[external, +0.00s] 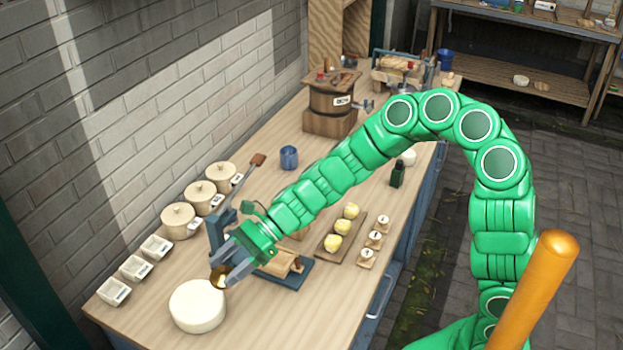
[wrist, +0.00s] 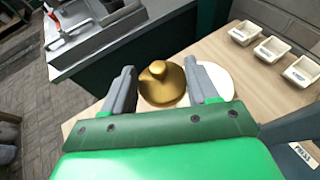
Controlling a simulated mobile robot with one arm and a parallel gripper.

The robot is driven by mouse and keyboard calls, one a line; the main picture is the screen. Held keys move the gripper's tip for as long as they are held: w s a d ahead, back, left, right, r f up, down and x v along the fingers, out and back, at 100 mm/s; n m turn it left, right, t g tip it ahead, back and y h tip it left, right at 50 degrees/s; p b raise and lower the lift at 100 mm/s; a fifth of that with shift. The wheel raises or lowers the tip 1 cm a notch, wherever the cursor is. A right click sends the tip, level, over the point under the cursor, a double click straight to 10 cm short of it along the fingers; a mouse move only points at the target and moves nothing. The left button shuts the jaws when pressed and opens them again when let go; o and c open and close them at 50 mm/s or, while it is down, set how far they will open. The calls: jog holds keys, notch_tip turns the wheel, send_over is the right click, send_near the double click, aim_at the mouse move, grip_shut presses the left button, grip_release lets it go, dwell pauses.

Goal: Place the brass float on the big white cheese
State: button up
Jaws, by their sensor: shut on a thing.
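The brass float (wrist: 163,84) is a gold, domed piece with a small knob. In the wrist view it sits between the two grey fingers of my gripper (wrist: 165,88). In the external view the float (external: 219,277) is held at the fingertips of my gripper (external: 230,272), shut on it. The big white cheese (external: 198,307) is a plain round block at the near left of the bench. The float appears just above or at the cheese's back right edge; I cannot tell whether they touch. The wrist view shows part of the cheese (wrist: 218,80) behind the right finger.
Small white trays (external: 135,268) and lidded cream pots (external: 180,218) line the wall side. A board with yellow lumps (external: 340,235) lies farther right. The bench (external: 255,325) is bare right of the cheese.

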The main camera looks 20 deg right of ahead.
jog(key=w+a+f, duration=0.2)
jog(key=w+a, duration=0.1)
jog(key=a, duration=0.1)
send_over(202, 298)
jog(key=d, duration=0.1)
jog(key=f, duration=0.4)
jog(key=shift+s+f, duration=0.15)
jog(key=shift+s, duration=0.2)
jog(key=shift+w+a+f, duration=0.35)
jog(key=shift+a+f, duration=0.1)
jog(key=shift+f, duration=1.85)
jog(key=shift+f, duration=0.1)
jog(key=o, duration=1)
